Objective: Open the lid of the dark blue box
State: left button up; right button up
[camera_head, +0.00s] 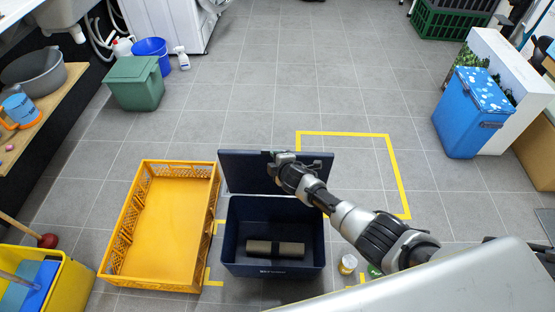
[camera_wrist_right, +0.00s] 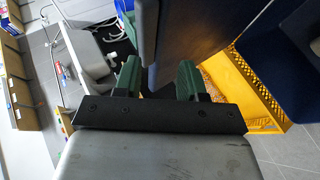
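The dark blue box (camera_head: 232,240) stands on the floor at the centre of the head view. Its lid (camera_head: 240,172) is raised and stands roughly upright along the box's far side. A dark brown rolled object (camera_head: 274,248) lies inside. My right gripper (camera_head: 280,160) is at the lid's top edge. In the right wrist view its two green fingers (camera_wrist_right: 159,80) are spread apart, with the lid's edge (camera_wrist_right: 147,45) between them. A gap shows on the right finger's side; contact on the left is unclear. My left gripper is in neither view.
A yellow crate (camera_head: 150,282) stands close to the box's left. A yellow tape outline (camera_head: 393,165) marks the floor behind and right. A small jar (camera_head: 347,264) stands right of the box. A green bin (camera_head: 135,85) and blue cooler (camera_head: 462,125) stand farther off. The floor behind the lid is clear.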

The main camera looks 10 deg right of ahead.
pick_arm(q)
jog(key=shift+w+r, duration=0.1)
pick_arm(e)
jog(key=shift+w+d, duration=0.1)
pick_arm(q)
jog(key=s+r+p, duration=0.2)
jog(key=p, duration=0.1)
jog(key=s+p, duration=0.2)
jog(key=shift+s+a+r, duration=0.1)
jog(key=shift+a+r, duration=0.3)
pick_arm(e)
jog(key=v, duration=1)
jog(key=shift+s, duration=0.4)
jog(key=shift+r, duration=0.15)
